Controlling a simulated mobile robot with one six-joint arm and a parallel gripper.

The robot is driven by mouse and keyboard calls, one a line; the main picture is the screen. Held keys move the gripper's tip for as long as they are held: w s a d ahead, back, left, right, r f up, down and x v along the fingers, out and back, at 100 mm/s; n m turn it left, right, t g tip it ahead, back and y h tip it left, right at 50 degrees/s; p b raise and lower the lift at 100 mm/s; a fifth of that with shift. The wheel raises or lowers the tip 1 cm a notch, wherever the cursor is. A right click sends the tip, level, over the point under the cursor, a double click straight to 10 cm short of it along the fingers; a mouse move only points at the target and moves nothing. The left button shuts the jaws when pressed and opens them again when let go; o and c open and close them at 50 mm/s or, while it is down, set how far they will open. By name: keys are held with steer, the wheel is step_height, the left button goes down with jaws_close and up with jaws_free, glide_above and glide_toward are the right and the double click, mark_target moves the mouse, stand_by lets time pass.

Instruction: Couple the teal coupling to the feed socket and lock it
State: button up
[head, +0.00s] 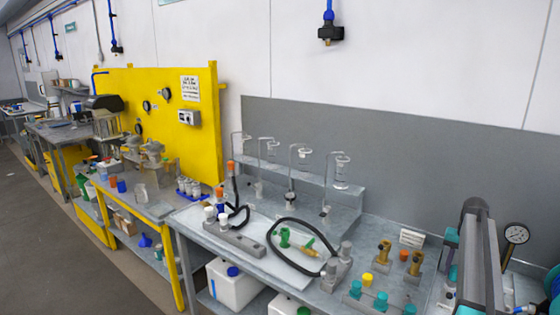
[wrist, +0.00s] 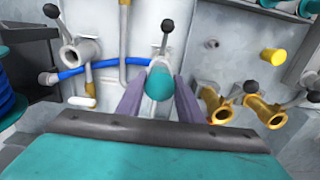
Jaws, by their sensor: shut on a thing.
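In the wrist view my gripper (wrist: 158,92) has its two purple-grey fingers on either side of the teal coupling (wrist: 159,84), whose rounded teal end faces the camera. A pale grey collar shows around the coupling's far side, with a lever and black knob (wrist: 167,26) standing just beyond it. The coupling hides most of what lies behind it, so I cannot tell whether it is seated in a socket. Another grey socket (wrist: 76,52) with a black-knobbed lever is at left. I cannot tell which is the feed socket. My gripper is not clear in the head view.
Two brass sockets (wrist: 216,103) (wrist: 268,110) with levers stand right of the gripper; a yellow cap (wrist: 272,56) lies beyond. A blue hose (wrist: 105,65) runs left of the coupling. In the head view a black hose loop (head: 275,232) and several teal parts (head: 381,301) crowd the bench.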

steer(key=shift+f, duration=0.2)
stand_by(0.3)
steer(key=o, duration=1.1)
steer(key=shift+c, duration=0.3)
steer(key=shift+r+p, duration=2)
steer(key=shift+r, duration=3)
